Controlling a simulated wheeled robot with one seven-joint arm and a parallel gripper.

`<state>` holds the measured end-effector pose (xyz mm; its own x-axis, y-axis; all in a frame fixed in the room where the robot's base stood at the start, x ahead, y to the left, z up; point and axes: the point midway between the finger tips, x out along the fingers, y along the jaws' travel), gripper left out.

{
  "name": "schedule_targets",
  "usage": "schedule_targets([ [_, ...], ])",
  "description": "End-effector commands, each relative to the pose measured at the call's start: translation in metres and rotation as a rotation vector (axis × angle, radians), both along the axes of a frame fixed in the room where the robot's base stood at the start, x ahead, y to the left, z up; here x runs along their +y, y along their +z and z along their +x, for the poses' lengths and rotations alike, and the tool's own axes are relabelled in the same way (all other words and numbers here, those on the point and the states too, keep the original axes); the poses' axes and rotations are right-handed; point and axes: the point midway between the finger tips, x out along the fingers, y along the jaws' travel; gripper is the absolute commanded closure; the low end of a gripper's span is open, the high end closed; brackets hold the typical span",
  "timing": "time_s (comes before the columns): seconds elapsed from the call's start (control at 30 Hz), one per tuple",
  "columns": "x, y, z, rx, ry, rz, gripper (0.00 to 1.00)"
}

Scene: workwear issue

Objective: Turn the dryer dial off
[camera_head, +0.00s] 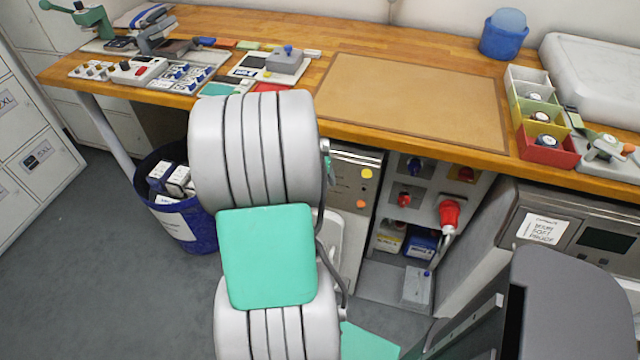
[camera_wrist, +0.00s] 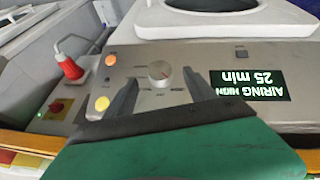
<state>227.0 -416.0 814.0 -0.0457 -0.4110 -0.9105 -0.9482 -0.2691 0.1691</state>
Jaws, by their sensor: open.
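In the wrist view, the dryer dial (camera_wrist: 159,72) is a round silver knob with a small reddish mark, on a grey panel (camera_wrist: 225,62). Beside it, a lit display (camera_wrist: 249,86) reads "AIRING HIGH 25 min", upside down. My gripper (camera_wrist: 161,80) is open, with one dark finger on each side of the dial's near side. I cannot tell whether the fingers touch it. In the head view, my arm hides the dial and the gripper; only part of the dryer panel (camera_head: 349,178) shows.
A yellow button (camera_wrist: 102,104) and an orange one (camera_wrist: 110,59) sit on the panel near the fingers. A red plug (camera_head: 450,212) juts out right of the dryer. The wooden worktop (camera_head: 330,55) overhangs it. A blue bin (camera_head: 190,228) stands left of my arm.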

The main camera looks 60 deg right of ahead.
Motion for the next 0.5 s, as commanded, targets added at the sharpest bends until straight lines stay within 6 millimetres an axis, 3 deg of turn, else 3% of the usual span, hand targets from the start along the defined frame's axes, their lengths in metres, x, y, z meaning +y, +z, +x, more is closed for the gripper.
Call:
schedule_targets([
  [0.2,-0.017,-0.036,-0.004,0.001,-0.004,0.002,0.36],
  [0.5,-0.022,-0.045,-0.004,0.0,-0.005,0.0,0.36],
])
